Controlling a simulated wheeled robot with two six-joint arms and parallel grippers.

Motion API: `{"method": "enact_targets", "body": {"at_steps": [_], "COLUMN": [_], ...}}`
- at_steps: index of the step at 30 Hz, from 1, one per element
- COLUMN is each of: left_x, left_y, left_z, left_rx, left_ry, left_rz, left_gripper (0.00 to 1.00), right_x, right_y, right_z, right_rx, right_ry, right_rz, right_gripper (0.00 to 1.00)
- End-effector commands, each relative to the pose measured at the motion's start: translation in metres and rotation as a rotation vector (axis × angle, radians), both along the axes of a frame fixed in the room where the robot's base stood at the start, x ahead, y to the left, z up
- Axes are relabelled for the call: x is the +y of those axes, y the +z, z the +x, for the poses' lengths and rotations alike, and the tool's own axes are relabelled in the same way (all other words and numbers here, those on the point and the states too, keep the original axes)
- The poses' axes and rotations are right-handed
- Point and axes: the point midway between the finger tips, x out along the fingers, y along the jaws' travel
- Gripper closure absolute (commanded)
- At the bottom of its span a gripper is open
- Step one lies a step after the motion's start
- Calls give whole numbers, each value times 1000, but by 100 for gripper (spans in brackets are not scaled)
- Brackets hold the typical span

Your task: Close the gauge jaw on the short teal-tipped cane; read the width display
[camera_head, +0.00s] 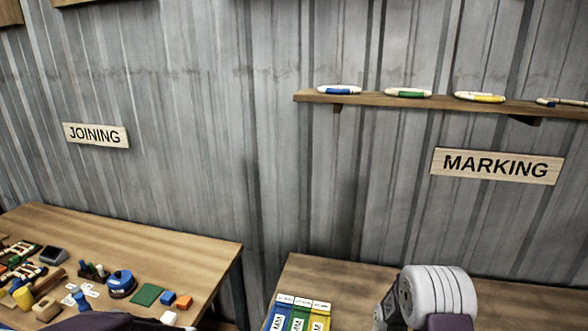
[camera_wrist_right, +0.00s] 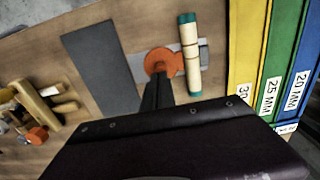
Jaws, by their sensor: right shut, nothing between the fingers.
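The short teal-tipped cane (camera_wrist_right: 189,58) lies upright in the right wrist view, pale with a teal band at each end. It rests across a grey gauge plate (camera_wrist_right: 139,66). An orange gauge part (camera_wrist_right: 159,60) with a rounded top sits on the plate just left of the cane; I cannot tell whether it touches the cane. My right gripper (camera_wrist_right: 156,83) is shut and empty, its dark fingertips at the lower edge of the orange part. Contact is unclear. I see no readable width display. My left gripper is outside both views.
Yellow, green and blue bins (camera_wrist_right: 284,75) marked 30, 25 and 20 MM stand close right of the cane. A dark grey strip (camera_wrist_right: 95,68) and wooden blocks (camera_wrist_right: 38,105) lie left. The joining table (camera_head: 130,240) holds several small parts. A wall shelf (camera_head: 440,102) holds rings.

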Motion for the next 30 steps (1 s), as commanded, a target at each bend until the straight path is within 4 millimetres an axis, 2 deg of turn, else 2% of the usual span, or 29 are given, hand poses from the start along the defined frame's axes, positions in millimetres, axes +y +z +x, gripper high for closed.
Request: {"method": "enact_targets", "body": {"at_steps": [3, 19, 27, 29, 30], "left_x": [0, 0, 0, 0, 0], "left_y": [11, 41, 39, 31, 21], "left_z": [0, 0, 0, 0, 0], "left_rx": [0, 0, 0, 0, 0], "left_ry": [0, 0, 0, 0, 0], "left_rz": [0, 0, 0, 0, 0], "left_gripper": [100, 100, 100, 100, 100], "right_x": [0, 0, 0, 2, 4], "right_y": [13, 50, 48, 43, 44], "right_z": [0, 1, 1, 3, 12], "right_rx": [-1, -2, -2, -9, -41], "right_ry": [0, 0, 0, 5, 13], "right_rz": [0, 0, 0, -1, -4], "right_gripper": [100, 100, 100, 100, 100]}}
